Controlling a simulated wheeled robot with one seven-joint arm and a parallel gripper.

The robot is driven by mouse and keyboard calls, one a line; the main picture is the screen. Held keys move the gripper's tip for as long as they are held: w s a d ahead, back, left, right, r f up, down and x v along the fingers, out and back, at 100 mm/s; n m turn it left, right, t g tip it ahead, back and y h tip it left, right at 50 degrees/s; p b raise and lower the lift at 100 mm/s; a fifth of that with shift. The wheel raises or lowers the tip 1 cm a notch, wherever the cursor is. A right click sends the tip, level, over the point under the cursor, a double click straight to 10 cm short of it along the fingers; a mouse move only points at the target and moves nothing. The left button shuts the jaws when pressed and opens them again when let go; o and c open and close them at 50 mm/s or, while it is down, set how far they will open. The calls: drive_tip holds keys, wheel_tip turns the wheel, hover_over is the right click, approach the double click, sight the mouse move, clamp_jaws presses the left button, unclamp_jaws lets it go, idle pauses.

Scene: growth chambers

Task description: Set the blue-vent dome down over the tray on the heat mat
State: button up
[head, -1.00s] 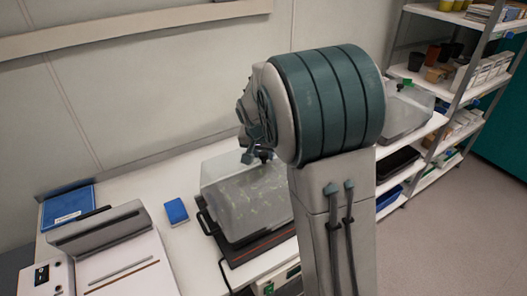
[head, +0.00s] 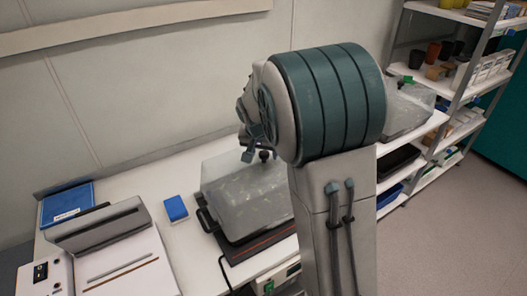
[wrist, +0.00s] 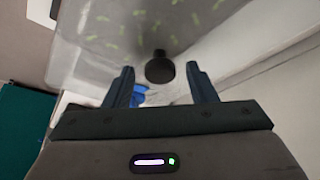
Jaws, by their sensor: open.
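A clear dome (head: 225,170) with a dark knob (head: 264,155) stands level over a tray of green seedlings on the black heat mat (head: 262,248), in the head view. My gripper (head: 248,155) is just above and left of the knob, partly hidden by my arm. In the wrist view, my gripper (wrist: 160,74) is open and empty, and the dome's knob (wrist: 160,70) shows between and beyond the fingertips, seemingly apart from them. A blue patch (wrist: 140,95) beside the knob may be the vent; the left finger partly covers it. My arm hides the dome's right side.
A blue box (head: 176,208) lies on the bench left of the mat. A grey machine (head: 105,240) and a blue packet (head: 67,204) are farther left. Another clear dome (head: 408,112) with a green vent stands at right, near shelves (head: 450,75) of pots and boxes.

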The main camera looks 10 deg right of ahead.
drive_tip(key=shift+r+p, duration=0.3)
drive_tip(key=shift+r, duration=0.15)
drive_tip(key=v, duration=1.1)
drive_tip(key=s+d+f+n+y, duration=0.1)
drive_tip(key=s+f+n, duration=0.1)
drive_tip(key=s, duration=1)
drive_tip(key=s+f+n+g+y, duration=0.1)
drive_tip(key=s+f+n, duration=0.2)
drive_tip(key=s, duration=0.9)
drive_tip(key=shift+d+f+b, duration=0.2)
drive_tip(key=shift+d+b, duration=0.2)
